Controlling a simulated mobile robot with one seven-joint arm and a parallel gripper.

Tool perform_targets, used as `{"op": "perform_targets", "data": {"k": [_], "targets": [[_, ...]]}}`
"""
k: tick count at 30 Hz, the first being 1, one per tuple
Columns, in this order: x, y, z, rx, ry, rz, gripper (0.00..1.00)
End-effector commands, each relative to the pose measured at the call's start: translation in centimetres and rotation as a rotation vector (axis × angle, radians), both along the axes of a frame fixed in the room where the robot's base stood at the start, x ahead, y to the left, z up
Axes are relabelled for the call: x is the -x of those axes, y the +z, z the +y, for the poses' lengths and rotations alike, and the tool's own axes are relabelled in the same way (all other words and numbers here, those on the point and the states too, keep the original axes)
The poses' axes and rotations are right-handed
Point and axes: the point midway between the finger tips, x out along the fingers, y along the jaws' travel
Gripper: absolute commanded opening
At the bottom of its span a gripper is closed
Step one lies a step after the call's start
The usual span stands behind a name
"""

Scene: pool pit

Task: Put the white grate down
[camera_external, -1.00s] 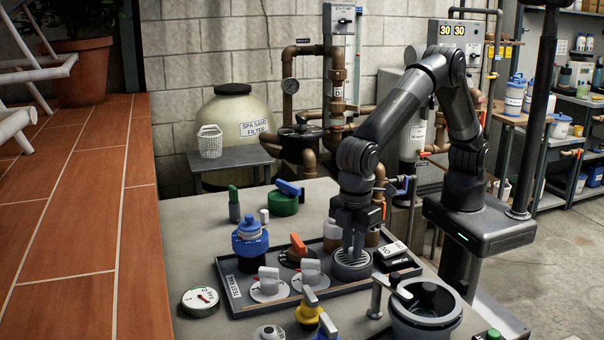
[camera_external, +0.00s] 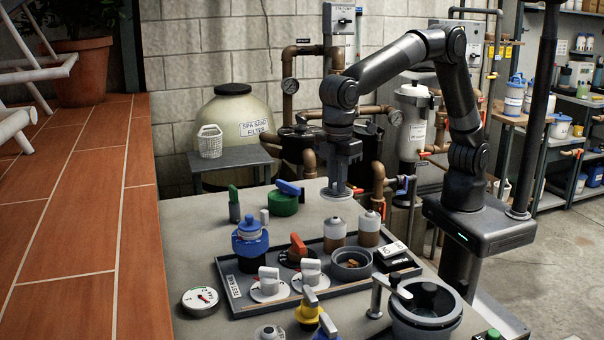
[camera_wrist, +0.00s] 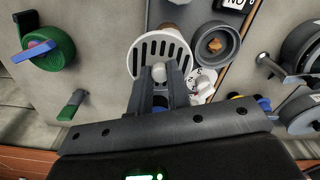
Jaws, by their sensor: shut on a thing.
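My gripper (camera_external: 340,178) is shut on the white grate (camera_external: 329,193) and holds it in the air beyond the back edge of the dark tray (camera_external: 232,307). In the wrist view my gripper (camera_wrist: 159,76) grips the pale knob at the centre of the slotted round grate (camera_wrist: 158,42). The grate looks roughly level. A grey round pot (camera_external: 352,275) stands uncovered on the tray, with a small brown thing (camera_external: 352,263) inside. The pot (camera_wrist: 233,46) also shows in the wrist view, to the right of the grate.
Two brown-and-white bottles (camera_external: 335,232) stand on the tray near the pot. A green valve with a blue handle (camera_external: 284,203) and a green-topped piece (camera_external: 234,205) stand left of my gripper. The grey counter (camera_external: 190,245) has bare room left of the tray and behind it.

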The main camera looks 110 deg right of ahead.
Motion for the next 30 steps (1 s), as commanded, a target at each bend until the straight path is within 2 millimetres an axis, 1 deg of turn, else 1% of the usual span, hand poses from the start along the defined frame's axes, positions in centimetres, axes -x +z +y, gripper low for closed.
{"op": "perform_targets", "data": {"k": [5,6,8,9,11,12,15,18,21,24,30], "targets": [[-0.3,0.9,-5.3,0.0,-0.076,-0.001,0.0],[-0.2,1.2,-7.0,-0.001,-0.101,-0.002,0.0],[-0.1,1.5,-9.7,0.0,-0.142,-0.001,0.0],[0.0,1.8,-11.5,-0.001,-0.169,-0.002,0.0],[0.4,2.1,-14.1,-0.001,-0.208,-0.002,0.0],[0.7,2.3,-15.7,0.0,-0.234,-0.001,0.0],[1.5,2.8,-19.3,0.0,-0.291,-0.001,0.0],[2.3,3.1,-22.0,0.0,-0.336,-0.001,0.0],[2.9,3.4,-23.8,0.0,-0.365,-0.001,0.0],[3.2,3.5,-24.7,-0.002,-0.381,-0.002,0.0],[3.3,3.5,-24.9,-0.002,-0.384,-0.002,0.0]]}}
